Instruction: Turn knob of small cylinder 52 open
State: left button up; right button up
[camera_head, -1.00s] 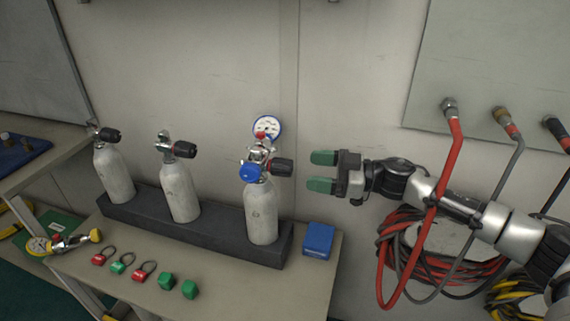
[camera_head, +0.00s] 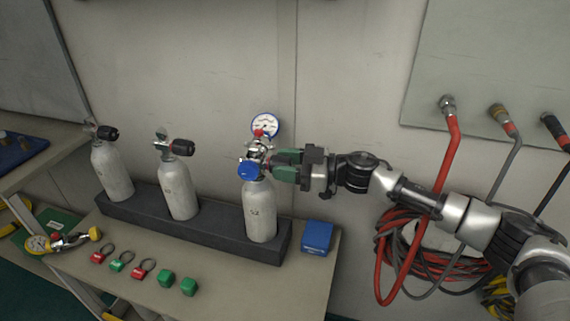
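Small cylinder 52 (camera_head: 260,218) is a white bottle standing upright at the right end of a dark rack (camera_head: 190,225). A regulator with a blue cap (camera_head: 249,171) and a round pressure gauge (camera_head: 265,126) sits on its valve. Its black knob, on the right side of the valve, is hidden behind my gripper's fingers. My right gripper (camera_head: 286,166) has green fingertips and reaches in from the right at the knob. The fingers are around or right beside the knob; I cannot tell if they touch it. My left gripper is not in view.
Two more white cylinders (camera_head: 178,190) with black knobs stand left in the rack. A blue box (camera_head: 317,237) lies right of the rack. Red and green tags (camera_head: 122,261) and green caps (camera_head: 166,279) lie in front. Red and grey hoses (camera_head: 447,165) hang behind my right arm.

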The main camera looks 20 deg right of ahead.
jog(key=shift+c, duration=1.4)
jog(key=shift+n, duration=0.3)
